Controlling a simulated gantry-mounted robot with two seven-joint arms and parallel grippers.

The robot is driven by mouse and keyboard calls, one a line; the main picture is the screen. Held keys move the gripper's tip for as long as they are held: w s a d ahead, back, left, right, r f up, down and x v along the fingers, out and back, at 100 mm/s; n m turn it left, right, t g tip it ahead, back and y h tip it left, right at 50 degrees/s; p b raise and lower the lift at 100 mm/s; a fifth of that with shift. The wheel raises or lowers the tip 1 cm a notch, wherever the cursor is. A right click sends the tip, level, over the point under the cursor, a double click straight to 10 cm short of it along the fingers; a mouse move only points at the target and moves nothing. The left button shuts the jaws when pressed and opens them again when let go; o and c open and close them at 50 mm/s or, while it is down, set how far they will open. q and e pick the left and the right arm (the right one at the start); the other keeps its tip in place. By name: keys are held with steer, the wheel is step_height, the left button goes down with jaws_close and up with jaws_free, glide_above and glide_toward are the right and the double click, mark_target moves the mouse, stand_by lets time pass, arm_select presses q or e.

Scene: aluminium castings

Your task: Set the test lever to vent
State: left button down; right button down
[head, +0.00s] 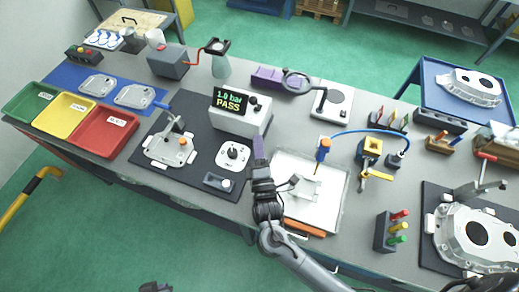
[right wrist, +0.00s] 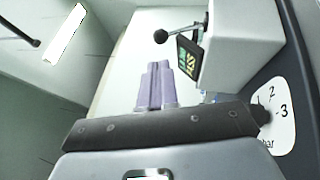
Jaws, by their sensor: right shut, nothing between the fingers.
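The pressure tester (head: 240,112) is a pale box on the dark mat, with a display reading 1.0 bar PASS. Its test lever has a black ball knob (head: 253,99), which also stands out from the box in the right wrist view (right wrist: 160,36). My right gripper (head: 258,148) has purple fingers, shut and empty, just in front of the tester's right end. In the right wrist view the shut fingertips (right wrist: 158,65) are below the knob and apart from it. My left gripper's fingers do not show.
A casting in a clamp (head: 170,148) is further left. A white tray (head: 325,205) with a grey part is close on the right.

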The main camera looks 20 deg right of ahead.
mark_target(254, 103)
steer(key=x, duration=1)
steer(key=shift+d+r+g+p, duration=0.15)
steer(key=shift+r+g+p, duration=0.15)
steer(key=shift+p, duration=0.45)
steer(key=w+d+r+m+g+y+p, duration=0.2)
steer(key=w+d+g+p, duration=0.4)
steer(key=p, duration=1.4)
steer(key=shift+w+d+r+m+g+y, duration=0.2)
steer(key=shift+m+g+y, duration=0.25)
steer(key=shift+m, duration=0.45)
steer(key=shift+d, duration=0.1)
